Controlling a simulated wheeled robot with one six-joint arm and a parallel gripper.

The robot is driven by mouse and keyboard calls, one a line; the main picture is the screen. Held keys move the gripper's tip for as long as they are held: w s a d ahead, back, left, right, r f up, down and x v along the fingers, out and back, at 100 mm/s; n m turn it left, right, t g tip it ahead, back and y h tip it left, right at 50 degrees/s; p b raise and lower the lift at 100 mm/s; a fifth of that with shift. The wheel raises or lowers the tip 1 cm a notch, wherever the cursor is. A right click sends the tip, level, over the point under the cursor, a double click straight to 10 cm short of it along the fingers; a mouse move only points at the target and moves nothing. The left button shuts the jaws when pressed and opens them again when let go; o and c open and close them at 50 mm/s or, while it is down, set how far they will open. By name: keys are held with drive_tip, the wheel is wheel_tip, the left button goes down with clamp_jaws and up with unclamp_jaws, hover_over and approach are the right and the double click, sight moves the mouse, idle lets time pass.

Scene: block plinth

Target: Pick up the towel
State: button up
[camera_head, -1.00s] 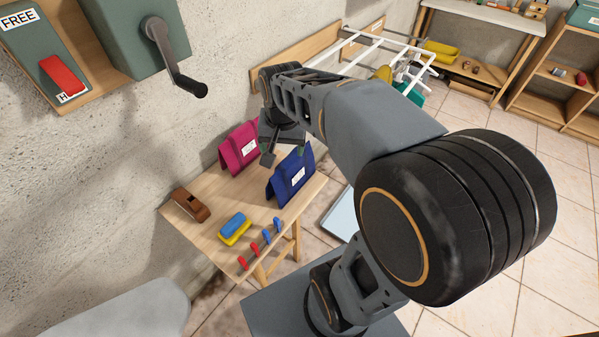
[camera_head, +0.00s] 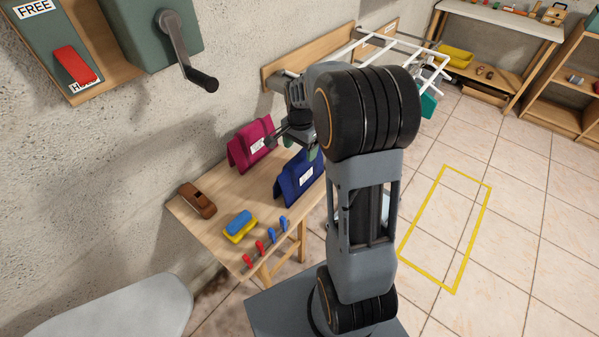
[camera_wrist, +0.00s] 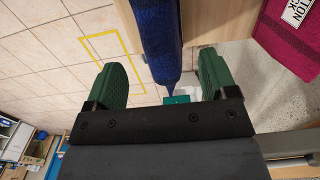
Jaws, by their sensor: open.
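Two towels stand like tents on the wooden table. The magenta towel (camera_head: 246,150) is nearer the wall, and the blue towel (camera_head: 292,182) is to its right, partly hidden by my arm. Each bears a white label. My gripper (camera_head: 300,143) is just above the blue towel. In the wrist view my open gripper (camera_wrist: 163,82) has green fingers on either side of the blue towel's (camera_wrist: 158,35) narrow ridge. I cannot tell whether the fingers touch it. The magenta towel (camera_wrist: 287,50) lies outside the fingers at the upper right.
On the table (camera_head: 210,234) are a brown wooden tool (camera_head: 197,200), a blue-and-yellow block (camera_head: 239,226) and several red and blue clips (camera_head: 260,247). A white drying rack (camera_head: 345,58) is mounted on the wall behind. A yellow rectangle (camera_head: 474,222) marks clear floor at right.

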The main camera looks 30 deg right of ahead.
sight(299, 156)
drive_tip(key=shift+a+f, duration=0.2)
drive_tip(key=shift+f, duration=2.55)
drive_tip(key=shift+c, duration=0.2)
drive_tip(key=shift+r, duration=0.1)
clamp_jaws()
